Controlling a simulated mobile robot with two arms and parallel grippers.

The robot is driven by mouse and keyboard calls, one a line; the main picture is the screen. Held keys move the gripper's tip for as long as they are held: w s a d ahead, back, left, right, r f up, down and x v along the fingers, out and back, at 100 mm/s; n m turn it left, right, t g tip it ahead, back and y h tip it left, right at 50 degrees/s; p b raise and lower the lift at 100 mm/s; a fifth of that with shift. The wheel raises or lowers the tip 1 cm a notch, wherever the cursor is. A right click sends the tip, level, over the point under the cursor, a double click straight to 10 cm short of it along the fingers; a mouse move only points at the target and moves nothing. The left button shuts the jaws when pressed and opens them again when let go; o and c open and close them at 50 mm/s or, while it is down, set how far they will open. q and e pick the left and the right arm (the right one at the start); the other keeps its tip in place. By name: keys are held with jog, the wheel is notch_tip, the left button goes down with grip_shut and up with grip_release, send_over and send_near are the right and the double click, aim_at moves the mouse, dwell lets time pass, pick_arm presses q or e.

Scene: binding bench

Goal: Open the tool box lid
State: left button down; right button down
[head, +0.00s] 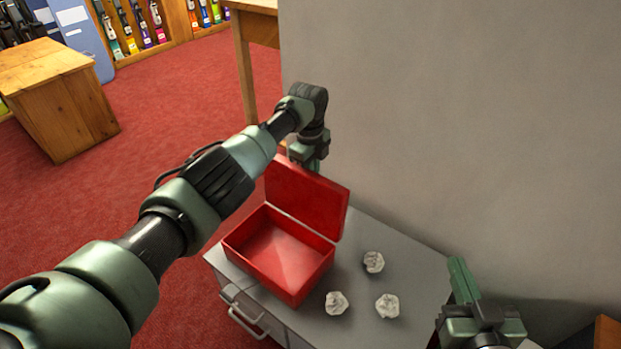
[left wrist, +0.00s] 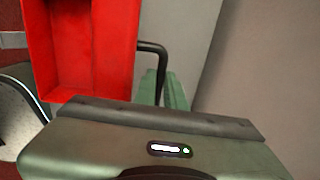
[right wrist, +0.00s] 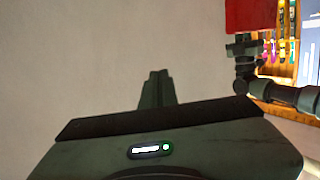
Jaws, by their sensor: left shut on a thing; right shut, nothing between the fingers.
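The red tool box (head: 285,285) stands on a grey cabinet top with its lid (head: 305,197) raised, standing up and leaning back from the open, empty-looking box. My left gripper (head: 304,165) is at the lid's upper edge. In the left wrist view the red lid (left wrist: 105,50) has a black handle (left wrist: 152,46) on its edge, and my left gripper (left wrist: 170,88) is shut on it. The head view hides the handle. My right gripper (head: 460,275) is shut and empty, held up at the right, apart from the box. It also shows in the right wrist view (right wrist: 157,78).
A grey wall (head: 450,120) rises behind the cabinet. A wooden block-like table (head: 60,95) stands far left on red carpet. Drawer handles (head: 245,318) stick out at the cabinet front.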

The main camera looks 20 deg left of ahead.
pick_arm(q)
jog(key=shift+w+d+r, duration=0.1)
jog(key=shift+w+r, duration=0.1)
jog(key=shift+w, duration=0.1)
pick_arm(e)
jog(key=shift+w+a+r+t, duration=0.1)
jog(key=shift+r+t, duration=0.2)
jog(key=shift+r, duration=0.2)
jog(key=shift+w+a+r+t, duration=0.1)
jog(key=shift+r+t, duration=0.2)
jog(key=shift+r, duration=0.2)
pick_arm(q)
jog(key=c, duration=1.5)
grip_release()
jog(key=shift+s+f, duration=0.1)
